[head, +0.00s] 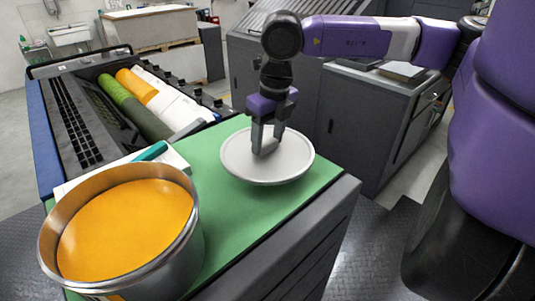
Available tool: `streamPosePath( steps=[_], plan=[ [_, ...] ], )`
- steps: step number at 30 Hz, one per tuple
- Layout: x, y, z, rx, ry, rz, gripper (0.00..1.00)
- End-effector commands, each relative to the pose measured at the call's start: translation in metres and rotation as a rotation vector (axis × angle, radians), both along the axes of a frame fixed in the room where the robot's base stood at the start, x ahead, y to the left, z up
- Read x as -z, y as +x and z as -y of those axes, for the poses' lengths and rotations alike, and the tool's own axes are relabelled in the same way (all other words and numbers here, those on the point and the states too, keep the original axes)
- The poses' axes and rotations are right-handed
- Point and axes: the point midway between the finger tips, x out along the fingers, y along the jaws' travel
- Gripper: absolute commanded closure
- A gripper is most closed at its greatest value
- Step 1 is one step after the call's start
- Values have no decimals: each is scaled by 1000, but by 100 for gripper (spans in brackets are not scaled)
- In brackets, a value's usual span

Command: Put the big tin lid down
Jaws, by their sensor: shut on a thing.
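The big tin lid (293,168) is a round, pale grey disc with a raised handle at its middle. It is over the green top (218,208) of the unit, level, near the unit's right edge. I cannot tell whether it touches the green surface. My gripper (265,145) points down at the lid's middle and is shut on its handle. The fingers partly hide the handle. A large open metal tin (190,250) full of orange ink (125,228) stands to the left, in front, apart from the lid.
A white tray or box with a teal-handled tool (152,151) lies behind the tin. Rollers and ink ducts (135,92) are further back left. Green surface is bare between tin and lid. A grey cabinet (370,125) stands behind, beyond the unit's right edge.

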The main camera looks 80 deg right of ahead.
Motion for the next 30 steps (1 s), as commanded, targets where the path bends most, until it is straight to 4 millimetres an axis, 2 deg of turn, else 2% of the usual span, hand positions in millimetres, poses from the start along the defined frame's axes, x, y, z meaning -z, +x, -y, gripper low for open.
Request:
streamPosePath(
  steps=[5,12,15,28,29,30],
  plan=[
    [13,0,0,0,1,1,89],
    [45,0,0,-1,1,0,89],
    [52,0,0,-1,-1,1,89],
    [57,0,0,-1,-2,1,89],
    [56,0,0,-1,-1,0,42],
    [55,0,0,-1,-1,0,34]
  ],
)
